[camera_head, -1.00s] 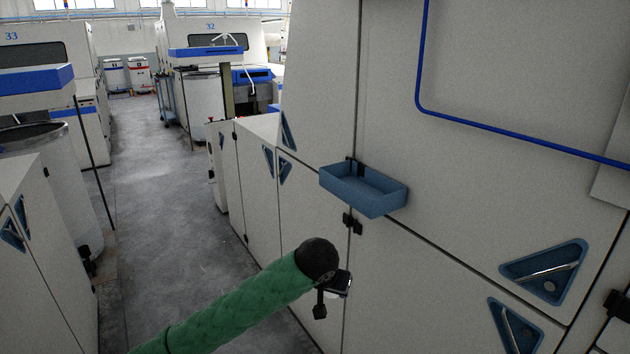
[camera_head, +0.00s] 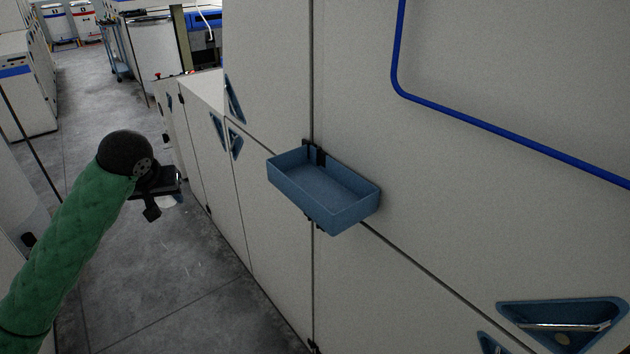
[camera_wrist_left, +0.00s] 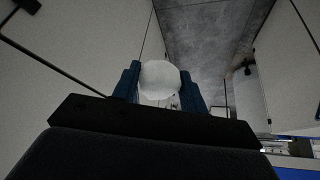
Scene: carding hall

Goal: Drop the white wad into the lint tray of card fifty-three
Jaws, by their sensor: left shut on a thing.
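The lint tray (camera_head: 345,215) is a blue, open-topped box fixed to the pale machine front in the middle of the head view. It looks empty. My left gripper (camera_head: 168,194) is at the left of the head view, over the aisle and apart from the tray. Its fingers are mostly hidden by the wrist there. In the left wrist view the white wad (camera_wrist_left: 160,76) sits between the blue fingers, which are shut on it. Only a small pale bit of the wad shows under the gripper in the head view. My right gripper is not in view.
The machine front (camera_head: 480,190) forms a wall on the right, with a blue pipe (camera_head: 480,126) above and a recessed triangular handle (camera_head: 562,322) at lower right. The grey aisle floor (camera_head: 190,290) is clear. More machines and a white can (camera_head: 155,48) stand behind.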

